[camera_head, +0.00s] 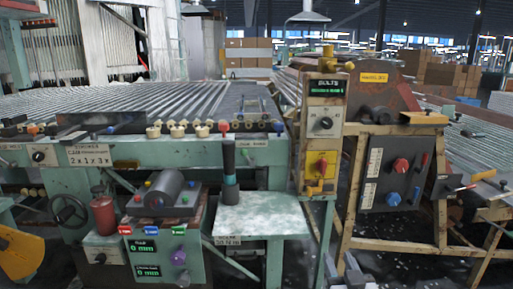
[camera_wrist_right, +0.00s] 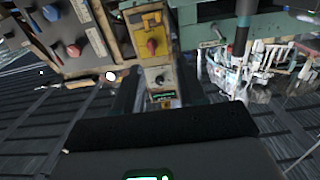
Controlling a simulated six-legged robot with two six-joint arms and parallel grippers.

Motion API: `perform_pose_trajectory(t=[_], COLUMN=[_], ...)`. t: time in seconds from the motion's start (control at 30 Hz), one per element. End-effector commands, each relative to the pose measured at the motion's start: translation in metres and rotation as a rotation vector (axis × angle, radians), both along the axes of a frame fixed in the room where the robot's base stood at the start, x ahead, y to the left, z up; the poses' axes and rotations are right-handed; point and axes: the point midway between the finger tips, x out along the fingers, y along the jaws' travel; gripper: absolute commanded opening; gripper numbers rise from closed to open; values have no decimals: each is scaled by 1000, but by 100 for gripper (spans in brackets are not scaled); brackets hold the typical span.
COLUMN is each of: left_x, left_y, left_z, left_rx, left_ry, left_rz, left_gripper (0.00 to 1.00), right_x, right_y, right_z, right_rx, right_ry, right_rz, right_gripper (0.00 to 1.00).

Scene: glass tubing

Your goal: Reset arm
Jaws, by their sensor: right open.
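My right gripper (camera_head: 342,266) shows small and grey at the bottom edge of the head view, below the post with the yellow switch. Its two fingers stand apart, with nothing seen between them. In the right wrist view the dark fingers (camera_wrist_right: 156,92) reach toward the control post, which shows upside down. The gripper appears clear of the post and touches nothing that I can see. My left gripper is not in view.
The control post (camera_head: 322,125) carries a yellow switch box (camera_head: 321,165). To its right is a grey panel (camera_head: 393,178) with red and blue knobs. A small pale green table (camera_head: 260,218) stands left of the post. The dark floor (camera_wrist_right: 60,120) looks mostly clear.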

Motion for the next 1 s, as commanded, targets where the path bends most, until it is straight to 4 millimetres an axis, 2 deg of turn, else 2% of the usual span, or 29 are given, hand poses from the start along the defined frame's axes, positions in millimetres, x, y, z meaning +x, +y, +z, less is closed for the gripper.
perform_pose_trajectory(t=[0.07, 0.1, 0.37, 0.57, 0.67, 0.7, 0.77, 0.8, 0.9, 1.0], left_x=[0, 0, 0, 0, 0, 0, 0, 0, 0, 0], left_y=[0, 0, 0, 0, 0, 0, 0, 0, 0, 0], left_z=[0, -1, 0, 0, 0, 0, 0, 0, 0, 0], left_rx=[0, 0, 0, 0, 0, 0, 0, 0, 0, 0], left_ry=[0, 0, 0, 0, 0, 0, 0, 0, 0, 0], left_rz=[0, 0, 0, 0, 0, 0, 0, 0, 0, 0], left_gripper=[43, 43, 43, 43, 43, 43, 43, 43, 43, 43], right_x=[1, 2, -1, -24, -48, -63, -89, -108, -157, -204], right_y=[0, -6, -11, -6, 0, 4, 12, 17, 31, 44], right_z=[0, -9, -92, -168, -216, -240, -275, -296, -336, -361], right_rx=[0, -1, -3, 16, 44, 63, 96, 122, 185, 244], right_ry=[0, 17, 188, 384, 527, 606, 729, 815, 1014, 1192], right_rz=[0, -12, -17, 7, 29, 41, 59, 71, 96, 114], right_gripper=[40, 40, 40, 40, 40, 40, 40, 40, 40, 40])
